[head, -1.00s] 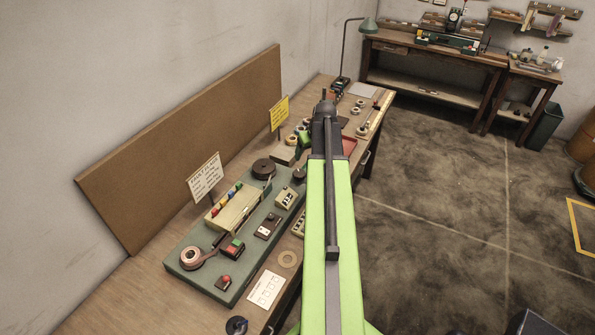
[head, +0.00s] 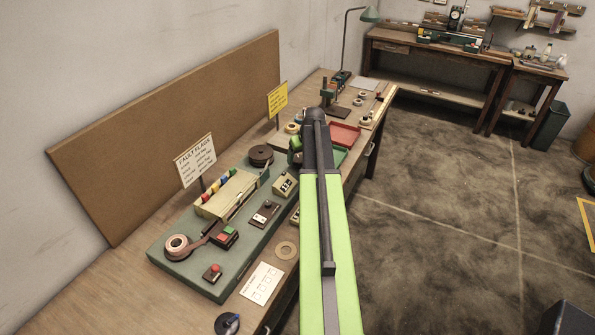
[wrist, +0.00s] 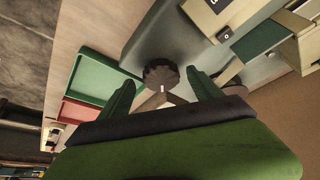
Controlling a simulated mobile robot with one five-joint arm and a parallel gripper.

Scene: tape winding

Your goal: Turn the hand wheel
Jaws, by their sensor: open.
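The hand wheel (wrist: 161,73) is a dark, round knob with a ridged rim, on the grey-green machine base (wrist: 140,45) in the wrist view. My gripper (wrist: 159,77) is open, with its two green fingers apart on either side of the wheel in the picture. I cannot tell whether the fingertips reach down to the wheel; nothing is held. In the head view my arm hides the wheel, and the machine base (head: 170,258) shows to its left.
A green tray (wrist: 103,80) and a red tray (wrist: 80,112) lie beside the base. In the head view a tape roll (head: 177,246), a dark reel (head: 261,154), a fault flags sign (head: 195,160) and a yellow sign (head: 277,100) stand left of my arm. Open floor (head: 440,210) lies right.

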